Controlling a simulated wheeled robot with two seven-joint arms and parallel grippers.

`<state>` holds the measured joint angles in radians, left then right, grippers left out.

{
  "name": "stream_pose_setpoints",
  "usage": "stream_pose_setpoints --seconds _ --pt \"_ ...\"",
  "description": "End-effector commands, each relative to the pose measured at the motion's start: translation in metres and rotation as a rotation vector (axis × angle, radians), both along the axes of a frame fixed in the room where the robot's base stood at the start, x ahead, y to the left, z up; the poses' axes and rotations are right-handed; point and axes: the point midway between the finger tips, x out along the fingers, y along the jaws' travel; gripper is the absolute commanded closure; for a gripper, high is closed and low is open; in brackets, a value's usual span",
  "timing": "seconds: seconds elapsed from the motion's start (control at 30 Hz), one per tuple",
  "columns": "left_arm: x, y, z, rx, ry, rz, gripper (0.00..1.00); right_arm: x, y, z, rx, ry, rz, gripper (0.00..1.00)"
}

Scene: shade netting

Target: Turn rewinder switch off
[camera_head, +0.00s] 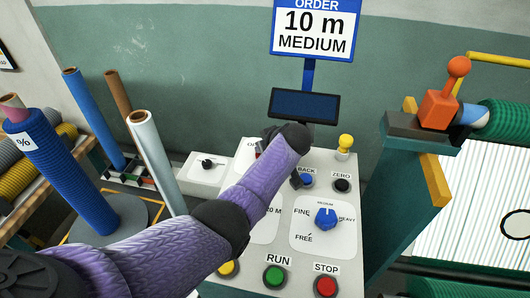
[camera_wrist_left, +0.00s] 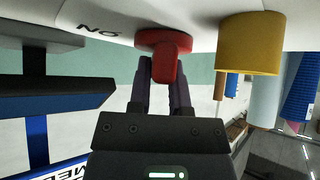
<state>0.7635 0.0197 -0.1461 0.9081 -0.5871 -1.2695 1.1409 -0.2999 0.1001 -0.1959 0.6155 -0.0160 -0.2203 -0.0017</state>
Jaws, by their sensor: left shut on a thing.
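The red rewinder switch (camera_wrist_left: 165,42) shows in the left wrist view, with its narrow handle between my fingers. My left gripper (camera_wrist_left: 164,80) is shut on that handle. An upside-down ON label (camera_wrist_left: 97,30) is printed on the panel beside it. My right gripper is in neither view.
The control panel (camera_head: 325,258) also carries a blue dial (camera_head: 326,218), a green RUN button (camera_head: 275,277), a red STOP button (camera_head: 325,285) and blue BACK (camera_head: 307,180) and black ZERO (camera_head: 342,185) buttons. A dark screen (camera_head: 304,106) stands behind it. Upright rolls (camera_head: 62,170) stand at left.

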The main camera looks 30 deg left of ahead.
Motion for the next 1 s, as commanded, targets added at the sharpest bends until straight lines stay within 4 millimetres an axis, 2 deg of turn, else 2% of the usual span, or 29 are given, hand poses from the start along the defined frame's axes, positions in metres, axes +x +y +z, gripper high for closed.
stream_pose_setpoints --seconds 0.03,0.23,0.8,0.83,0.97,1.0 --pt "0.0004 -0.0008 -0.0034 -0.001 0.000 0.018 1.00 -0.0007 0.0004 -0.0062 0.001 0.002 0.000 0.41" --pt "0.0000 -0.0003 -0.0020 -0.001 0.002 0.077 1.00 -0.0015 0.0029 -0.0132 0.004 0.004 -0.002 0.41" --pt "0.0000 0.0002 0.0004 -0.001 0.001 0.103 1.00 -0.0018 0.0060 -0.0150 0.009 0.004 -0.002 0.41" --pt "0.0000 0.0002 0.0004 -0.001 0.001 0.103 0.70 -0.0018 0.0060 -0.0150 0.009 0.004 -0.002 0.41" --pt "0.0001 0.0003 0.0003 0.000 -0.001 0.103 0.42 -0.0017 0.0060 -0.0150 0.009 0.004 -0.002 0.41" --pt "0.0001 0.0003 0.0003 0.000 0.000 0.102 0.41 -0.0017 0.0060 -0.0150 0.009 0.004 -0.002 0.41"
